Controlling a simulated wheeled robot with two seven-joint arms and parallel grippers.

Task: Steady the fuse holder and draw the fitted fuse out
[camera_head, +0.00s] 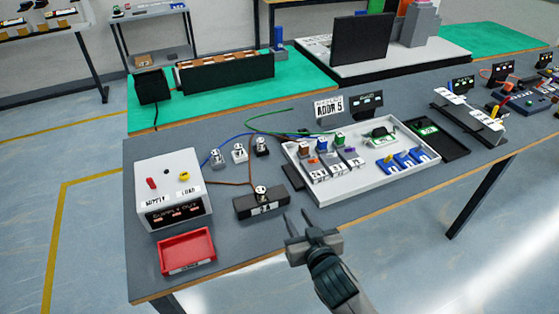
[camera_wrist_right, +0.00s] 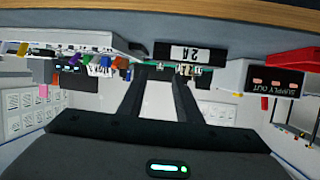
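The fuse holder (camera_head: 262,207) is a dark block with a white label, standing on the grey table near its front edge. A small pale and dark fitting, apparently the fuse (camera_head: 261,191), sits upright on top. In the right wrist view, which is upside down, the holder (camera_wrist_right: 222,52) shows its "2A" label beyond the fingers. My right gripper (camera_head: 298,215) is open and empty, to the right of the holder and apart from it. Its two fingers also show in the wrist view (camera_wrist_right: 162,74) with a clear gap between them. My left gripper is out of view.
A white supply box (camera_head: 172,215) and a red tray (camera_head: 187,252) stand left of the holder. A white tray (camera_head: 292,160) with several modules lies to the right. Wires run behind the holder, and a brown one reaches it. Bare table lies in front of the white tray.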

